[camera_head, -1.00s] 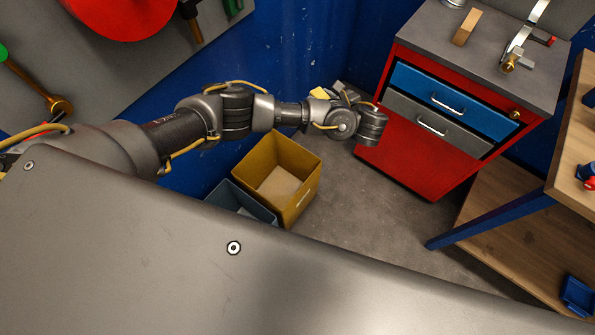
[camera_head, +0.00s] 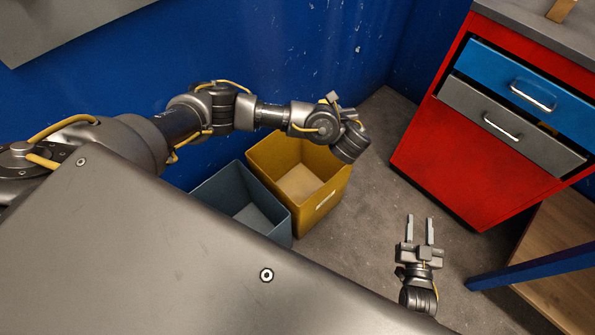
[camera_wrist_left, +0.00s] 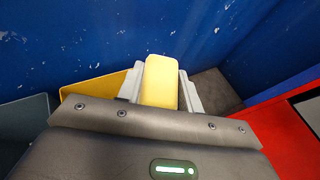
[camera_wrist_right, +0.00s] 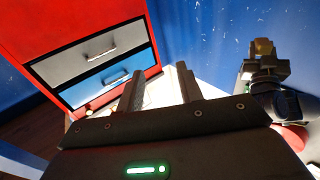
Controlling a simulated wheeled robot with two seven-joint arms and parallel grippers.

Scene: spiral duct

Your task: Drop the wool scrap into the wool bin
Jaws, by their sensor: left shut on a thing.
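A yellow block-shaped piece (camera_wrist_left: 160,82), which I take for the wool scrap, sits between the fingers of my left gripper (camera_wrist_left: 161,90) in the left wrist view. That gripper is shut on it. In the head view my left gripper (camera_head: 333,97) is at the back right edge of the yellow bin (camera_head: 325,200), above it, and the scrap is mostly hidden. The yellow bin is open-topped with a pale label; its writing is too small to read. The right wrist view shows the scrap (camera_wrist_right: 262,47) held upward. My right gripper (camera_head: 420,230) is open and empty, over the floor.
A grey-blue bin (camera_head: 240,205) stands against the yellow bin's left side. A red cabinet (camera_head: 470,165) with a blue drawer (camera_head: 528,92) and a grey drawer (camera_head: 505,125) is to the right. A blue bench leg (camera_head: 530,268) is at lower right. Floor (camera_head: 365,190) between is clear.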

